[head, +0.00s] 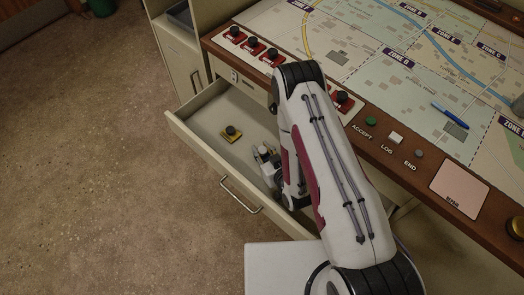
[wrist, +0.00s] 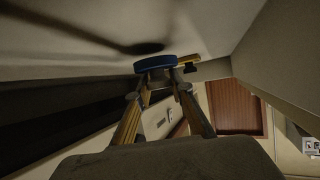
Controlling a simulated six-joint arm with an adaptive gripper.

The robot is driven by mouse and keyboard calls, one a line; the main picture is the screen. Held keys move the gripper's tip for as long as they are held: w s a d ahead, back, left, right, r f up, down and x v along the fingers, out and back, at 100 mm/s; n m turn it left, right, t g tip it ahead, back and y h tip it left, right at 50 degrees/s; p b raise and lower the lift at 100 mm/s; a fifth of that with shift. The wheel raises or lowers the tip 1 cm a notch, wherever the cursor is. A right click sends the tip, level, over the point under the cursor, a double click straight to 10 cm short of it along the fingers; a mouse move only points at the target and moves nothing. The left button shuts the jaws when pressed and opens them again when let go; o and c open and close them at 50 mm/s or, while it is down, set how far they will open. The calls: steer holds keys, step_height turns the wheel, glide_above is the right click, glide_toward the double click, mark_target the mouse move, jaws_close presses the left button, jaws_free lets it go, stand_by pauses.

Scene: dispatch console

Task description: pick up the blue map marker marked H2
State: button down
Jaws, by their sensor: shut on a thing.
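My gripper (head: 268,160) is down inside the open drawer, partly covered by my own arm in the head view. In the wrist view its two fingers (wrist: 160,84) are closed on a round blue marker (wrist: 155,63) at their tips. No H2 label can be read on it. The blue marker is hidden in the head view. A yellow marker with a dark knob (head: 231,133) lies in the drawer to the left of my gripper. A yellow marker also shows just behind the blue one in the wrist view (wrist: 188,60).
The drawer (head: 190,140) has raised walls around my gripper.

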mark_target(262, 149)
steer(key=shift+r, duration=4.1)
